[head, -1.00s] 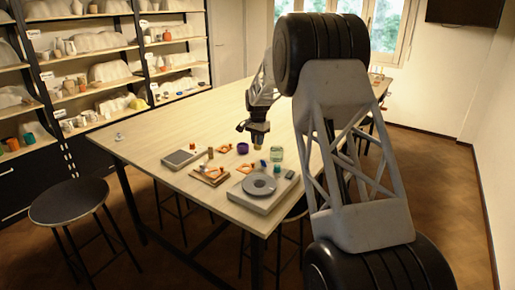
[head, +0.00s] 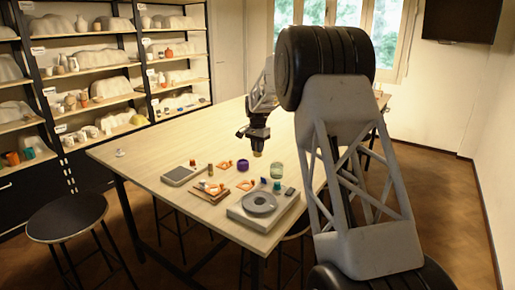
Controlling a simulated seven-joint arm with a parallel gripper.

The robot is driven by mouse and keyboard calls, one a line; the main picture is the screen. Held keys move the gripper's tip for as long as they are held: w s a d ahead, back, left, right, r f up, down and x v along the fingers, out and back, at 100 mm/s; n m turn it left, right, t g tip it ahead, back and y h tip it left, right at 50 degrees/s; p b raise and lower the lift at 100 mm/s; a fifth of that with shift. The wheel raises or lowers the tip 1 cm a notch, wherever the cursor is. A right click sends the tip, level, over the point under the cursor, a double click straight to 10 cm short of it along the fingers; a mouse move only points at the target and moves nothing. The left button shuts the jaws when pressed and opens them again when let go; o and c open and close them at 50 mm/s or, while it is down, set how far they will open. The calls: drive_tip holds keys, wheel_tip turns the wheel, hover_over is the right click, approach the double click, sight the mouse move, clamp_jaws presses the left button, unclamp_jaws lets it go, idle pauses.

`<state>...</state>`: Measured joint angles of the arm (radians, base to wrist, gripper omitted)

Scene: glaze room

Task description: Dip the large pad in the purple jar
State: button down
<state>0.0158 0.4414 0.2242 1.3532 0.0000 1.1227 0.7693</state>
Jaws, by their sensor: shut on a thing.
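The purple jar (head: 242,165) stands upright on the wooden table, left of and below my gripper in the head view. My gripper (head: 257,150) points down and is shut on a small tan-yellow thing (head: 257,154), which I take to be the large pad. Only its lower end shows, and its shape is too small to tell. It appears above the table, apart from the jar, in line with the gap between the purple jar and a clear green jar (head: 277,170). The inside of the purple jar cannot be made out.
A grey turntable (head: 259,215) lies in front, with a dark block (head: 290,191) beside it. The table's left part (head: 140,155) is mostly clear.

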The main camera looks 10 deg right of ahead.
drive_tip(key=shift+w, duration=0.15)
drive_tip(key=w+a+f, duration=0.1)
drive_tip(key=w+a, duration=0.4)
drive_tip(key=w, duration=0.1)
drive_tip(key=shift+w+a+f, duration=0.25)
drive_tip(key=shift+w+a, duration=0.05)
drive_tip(key=shift+a, duration=0.05)
idle(0.4)
drive_tip(key=shift+f, duration=0.15)
idle(0.4)
drive_tip(key=shift+f, duration=1.45)
drive_tip(key=shift+f, duration=1.55)
idle(1.1)
drive_tip(key=shift+r, duration=0.1)
drive_tip(key=shift+r, duration=3)
